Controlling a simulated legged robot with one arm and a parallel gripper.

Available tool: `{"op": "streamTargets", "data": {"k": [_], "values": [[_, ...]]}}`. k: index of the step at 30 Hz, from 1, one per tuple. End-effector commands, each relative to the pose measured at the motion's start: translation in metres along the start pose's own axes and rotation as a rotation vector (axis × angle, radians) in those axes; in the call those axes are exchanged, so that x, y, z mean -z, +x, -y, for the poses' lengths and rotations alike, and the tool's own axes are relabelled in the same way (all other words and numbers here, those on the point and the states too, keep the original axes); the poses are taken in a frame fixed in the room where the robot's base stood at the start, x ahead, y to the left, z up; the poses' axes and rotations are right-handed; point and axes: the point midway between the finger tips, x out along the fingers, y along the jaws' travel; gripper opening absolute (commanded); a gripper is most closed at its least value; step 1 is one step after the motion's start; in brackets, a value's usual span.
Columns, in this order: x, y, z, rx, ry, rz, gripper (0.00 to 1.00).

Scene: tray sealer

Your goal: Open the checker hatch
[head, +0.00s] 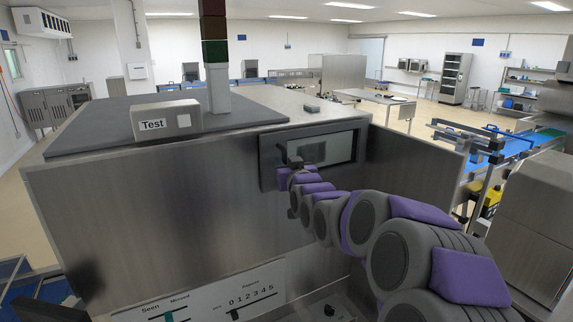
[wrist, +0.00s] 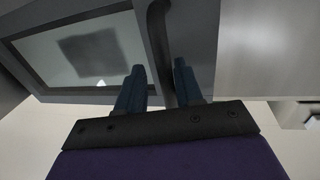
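The checker hatch (head: 338,149) is a dark-framed window in the upper right of the machine's steel front, and it looks closed. Its dark bar handle (head: 293,158) stands out at the frame's left side. In the wrist view, the hatch window (wrist: 85,55) is at upper left and the handle (wrist: 158,35) runs down beside the frame. My gripper (wrist: 158,80) has its two blue fingers apart, with the handle passing between them. Whether they touch the handle is hard to tell. In the head view, my gripper (head: 286,180) is at the handle, largely hidden by my arm.
A control panel with sliders (head: 205,300) is low at the front. A blue conveyor (head: 515,148) stands at right. Open floor lies beyond the machine.

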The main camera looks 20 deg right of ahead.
Motion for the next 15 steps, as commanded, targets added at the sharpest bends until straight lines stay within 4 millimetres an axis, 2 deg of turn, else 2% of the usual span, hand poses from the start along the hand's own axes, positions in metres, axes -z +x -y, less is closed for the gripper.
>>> {"op": "streamTargets", "data": {"k": [8, 15], "values": [[-0.0001, 0.0005, 0.0027, 0.001, -0.002, 0.0, 0.34], [-0.0005, 0.0008, 0.0004, 0.001, 0.0, 0.001, 0.11]]}}
